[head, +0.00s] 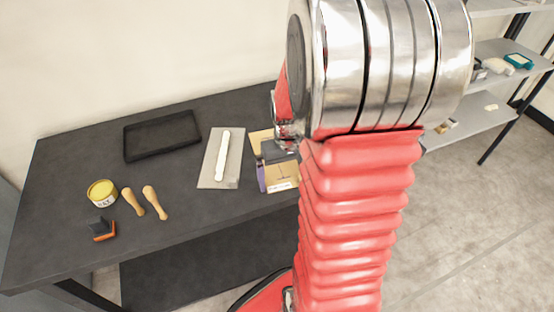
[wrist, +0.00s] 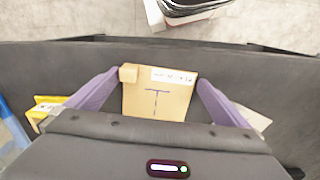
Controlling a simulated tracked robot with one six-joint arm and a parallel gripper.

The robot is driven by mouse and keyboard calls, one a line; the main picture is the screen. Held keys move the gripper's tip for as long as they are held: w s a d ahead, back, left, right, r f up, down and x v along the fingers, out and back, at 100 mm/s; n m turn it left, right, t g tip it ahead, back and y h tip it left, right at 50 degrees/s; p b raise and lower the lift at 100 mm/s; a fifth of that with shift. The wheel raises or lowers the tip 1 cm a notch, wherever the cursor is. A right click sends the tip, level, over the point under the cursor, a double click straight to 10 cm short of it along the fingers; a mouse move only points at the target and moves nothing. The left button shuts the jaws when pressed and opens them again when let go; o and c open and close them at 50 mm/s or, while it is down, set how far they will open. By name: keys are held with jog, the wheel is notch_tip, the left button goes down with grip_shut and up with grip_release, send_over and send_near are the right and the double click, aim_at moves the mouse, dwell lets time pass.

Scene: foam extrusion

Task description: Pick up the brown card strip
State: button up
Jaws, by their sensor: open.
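A flat brown card (wrist: 158,100) with a dark T-shaped line and a white printed label lies on the dark table between my fingers in the wrist view. A small tan piece (wrist: 129,73) sits at its corner; I cannot tell whether it is the strip's end. In the head view the marked card (head: 283,178) shows partly below my gripper, with more tan card (head: 259,137) behind it. My gripper (wrist: 157,78) is open and empty, its purple fingers on either side of the card. In the head view my arm hides part of this area.
A pale board (head: 207,168) with a white foam bead (head: 223,156) lies left of the card. Farther left are a black tray (head: 161,137), a yellow-lidded tub (head: 102,193), two wooden-handled tools (head: 154,202) and an orange-black tool (head: 103,230). Shelves (head: 490,108) stand at right.

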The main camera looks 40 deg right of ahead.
jog(key=shift+c, duration=0.6)
jog(key=c, duration=0.6)
jog(key=shift+r, duration=0.1)
notch_tip(320, 180, up, 10)
dwell(0.3)
